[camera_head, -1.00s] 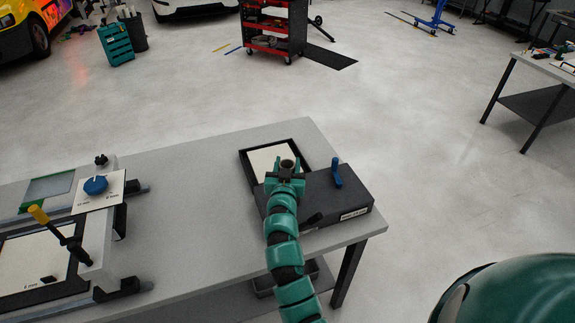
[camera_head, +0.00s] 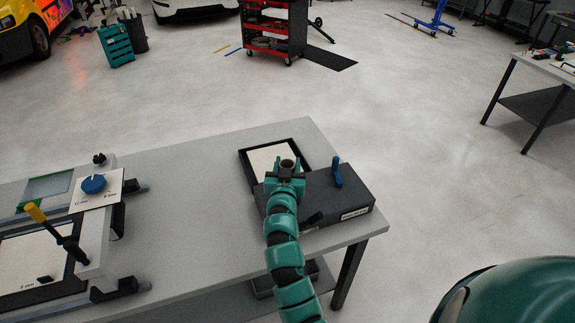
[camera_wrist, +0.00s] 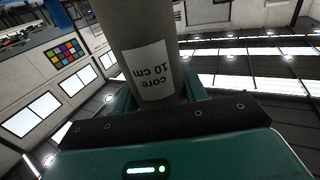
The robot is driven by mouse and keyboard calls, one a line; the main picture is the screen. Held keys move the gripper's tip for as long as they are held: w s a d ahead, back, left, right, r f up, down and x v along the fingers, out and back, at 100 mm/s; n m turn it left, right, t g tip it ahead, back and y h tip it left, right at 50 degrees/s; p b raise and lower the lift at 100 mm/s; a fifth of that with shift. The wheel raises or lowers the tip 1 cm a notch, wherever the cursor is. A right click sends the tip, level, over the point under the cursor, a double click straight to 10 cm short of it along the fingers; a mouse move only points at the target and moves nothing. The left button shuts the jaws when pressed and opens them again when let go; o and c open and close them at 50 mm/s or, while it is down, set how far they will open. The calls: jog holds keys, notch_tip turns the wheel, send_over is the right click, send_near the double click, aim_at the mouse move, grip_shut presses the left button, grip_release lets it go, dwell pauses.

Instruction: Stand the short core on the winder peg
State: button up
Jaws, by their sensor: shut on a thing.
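My gripper (camera_head: 286,175) is shut on a grey tube, the short core (camera_head: 288,163). In the head view the core's open dark end faces up between the fingers. In the wrist view the core (camera_wrist: 140,28) stands between the fingers, with a white label reading "core 10 cm" upside down. My gripper and the core are over the left part of a dark box (camera_head: 330,197) with a label on its front, likely the winder. A blue upright piece (camera_head: 337,173) stands on the box to the right of the core. I cannot tell whether it is the peg; the core's lower end is hidden.
The box is on a grey table (camera_head: 190,180) near its right edge. A black-rimmed tray with a pale sheet (camera_head: 262,157) lies behind my gripper. A frame with a blue knob (camera_head: 94,184) and yellow-tipped lever (camera_head: 37,214) fills the left. The table's middle is clear.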

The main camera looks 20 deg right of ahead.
jog(key=shift+f+b, duration=2.25)
jog(key=shift+b, duration=0.3)
jog(key=shift+f, duration=0.1)
jog(key=o, duration=1.1)
jog(key=shift+c, duration=0.2)
jog(key=b+v, duration=0.5)
jog(key=v, duration=1.2)
jog(key=shift+s+b, duration=0.15)
jog(key=shift+b, duration=0.15)
jog(key=shift+a, duration=0.1)
